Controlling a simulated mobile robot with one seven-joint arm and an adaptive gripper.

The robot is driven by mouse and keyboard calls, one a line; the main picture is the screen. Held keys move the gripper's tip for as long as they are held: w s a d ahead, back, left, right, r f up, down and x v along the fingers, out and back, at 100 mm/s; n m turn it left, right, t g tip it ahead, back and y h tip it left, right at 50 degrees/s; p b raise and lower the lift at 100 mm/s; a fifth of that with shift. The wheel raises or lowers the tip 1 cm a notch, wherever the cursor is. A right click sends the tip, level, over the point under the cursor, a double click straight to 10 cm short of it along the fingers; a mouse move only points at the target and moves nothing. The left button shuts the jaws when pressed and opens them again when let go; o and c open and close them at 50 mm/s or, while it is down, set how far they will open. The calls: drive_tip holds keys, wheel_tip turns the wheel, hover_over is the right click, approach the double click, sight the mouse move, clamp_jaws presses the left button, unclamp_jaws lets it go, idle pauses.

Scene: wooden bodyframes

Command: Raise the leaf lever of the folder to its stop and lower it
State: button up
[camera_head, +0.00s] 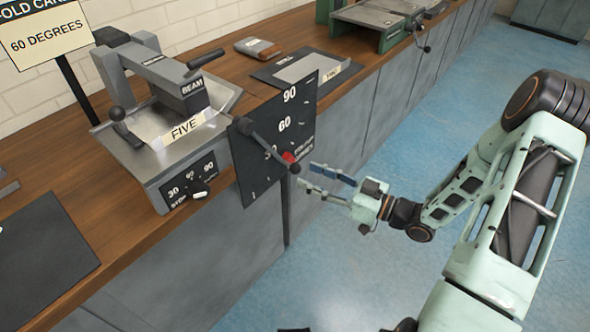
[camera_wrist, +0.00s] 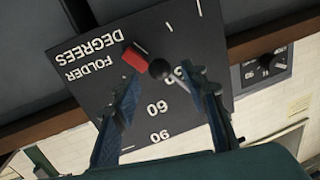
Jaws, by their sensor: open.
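The folder (camera_head: 150,160) stands on the bench with a sheet labelled FIVE (camera_head: 183,128) beneath its BEAM clamp (camera_head: 178,88). A dark degree plate (camera_head: 262,105) marked 90 and 60 hangs at its right side. The leaf lever (camera_head: 268,146) slants down across the plate, ending in a black ball (camera_head: 295,168). A red block (camera_head: 288,157) is close by the ball. My gripper (camera_head: 308,176) is open just right of the ball. In the wrist view the ball (camera_wrist: 160,68) shows between the fingers (camera_wrist: 163,84); contact cannot be told.
A sign (camera_head: 45,38) reads 60 DEGREES. A dark mat (camera_head: 38,245) lies at left. Another sheet (camera_head: 310,70) and a green machine (camera_head: 375,22) are farther along the bench. The blue floor (camera_head: 300,265) is clear.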

sight(295, 169)
drive_tip(key=x, duration=0.5)
drive_tip(key=shift+w+a+b, duration=0.2)
drive_tip(key=shift+a+b, duration=0.1)
clamp_jaws()
